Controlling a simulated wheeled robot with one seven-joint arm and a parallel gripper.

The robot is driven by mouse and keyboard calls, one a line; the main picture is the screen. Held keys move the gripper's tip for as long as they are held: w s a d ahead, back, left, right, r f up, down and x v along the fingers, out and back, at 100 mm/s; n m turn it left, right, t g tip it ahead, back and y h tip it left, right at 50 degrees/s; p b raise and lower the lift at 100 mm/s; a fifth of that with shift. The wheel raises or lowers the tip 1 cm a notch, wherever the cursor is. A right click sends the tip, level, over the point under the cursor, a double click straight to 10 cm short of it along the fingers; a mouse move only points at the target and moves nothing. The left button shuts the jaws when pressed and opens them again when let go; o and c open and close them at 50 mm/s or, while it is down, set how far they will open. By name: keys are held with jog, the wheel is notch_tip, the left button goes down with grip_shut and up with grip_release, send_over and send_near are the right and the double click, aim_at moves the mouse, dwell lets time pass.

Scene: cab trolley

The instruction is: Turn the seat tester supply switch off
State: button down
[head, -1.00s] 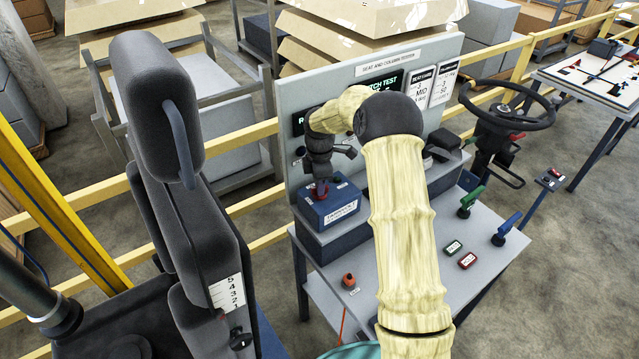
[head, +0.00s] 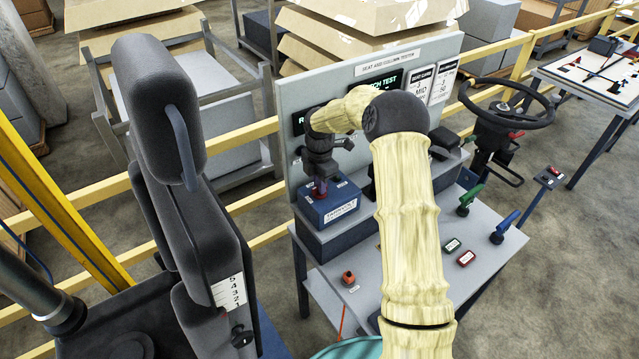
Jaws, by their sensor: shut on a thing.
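The supply switch is a blue box (head: 334,210) with a white label on its front, standing on a dark step on the grey bench. A small red handle (head: 320,187) rises from its top, between small white labels that I cannot read. My gripper (head: 320,180) points down over the box and is shut on the red handle. The fingers hide part of the handle, so its exact angle is hard to tell.
Behind the box stands a grey panel (head: 290,95) with displays and cards. The black seat (head: 160,110) is on the left. Green (head: 470,197) and blue (head: 505,228) levers stand on the bench at right, near a steering wheel (head: 507,103).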

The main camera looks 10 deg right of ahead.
jog(key=c, duration=1.5)
grip_release()
jog(key=shift+o, duration=0.2)
notch_tip(320, 180, up, 18)
jog(key=b, duration=0.3)
jog(key=shift+f+b, duration=0.25)
jog(key=shift+b, duration=0.1)
jog(key=s+f+m+t, duration=0.1)
jog(key=s+f+m, duration=0.2)
jog(key=s+m, duration=0.4)
jog(key=s+f+m, duration=0.4)
jog(key=s+m, duration=0.4)
jog(key=s, duration=0.5)
jog(key=s+f+m+t, duration=0.1)
jog(key=s+f+m, duration=0.2)
jog(key=s+m, duration=0.4)
jog(key=s, duration=0.2)
jog(key=shift+s+d+f+m+t, duration=0.2)
jog(key=shift+s+f+m+t, duration=0.1)
jog(key=shift+s, duration=0.1)
